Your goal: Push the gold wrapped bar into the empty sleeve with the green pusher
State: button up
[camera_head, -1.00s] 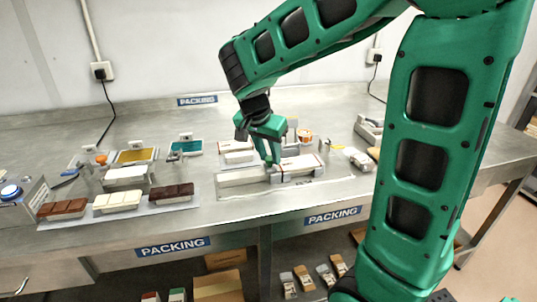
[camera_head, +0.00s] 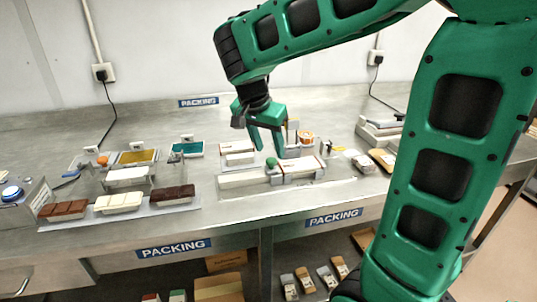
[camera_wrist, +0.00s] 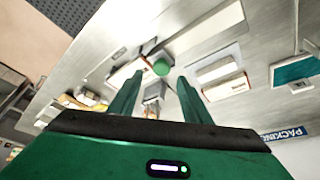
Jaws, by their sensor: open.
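The green pusher shows as a round green knob (camera_head: 271,162) on the packing track (camera_head: 335,184); the knob also shows in the wrist view (camera_wrist: 161,66). My gripper (camera_head: 268,149) is open and empty, its fingers apart just above and behind the knob. In the wrist view the knob lies beyond the fingertips (camera_wrist: 158,80), between their lines. A white sleeve (camera_head: 302,167) with a red mark lies right of the knob. A long pale block (camera_head: 242,180) lies on the track to its left. I cannot make out the gold wrapped bar in either view.
Brown and cream bars stand on a tray (camera_head: 160,208) at the left. White boxes (camera_head: 238,153) stand behind the track. A teal tray (camera_head: 187,149) and a yellow tray (camera_head: 136,157) are farther back. More packs lie at the right (camera_head: 382,159). The bench front is clear.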

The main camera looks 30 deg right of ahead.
jog(key=v, duration=0.6)
jog(key=shift+r, duration=0.25)
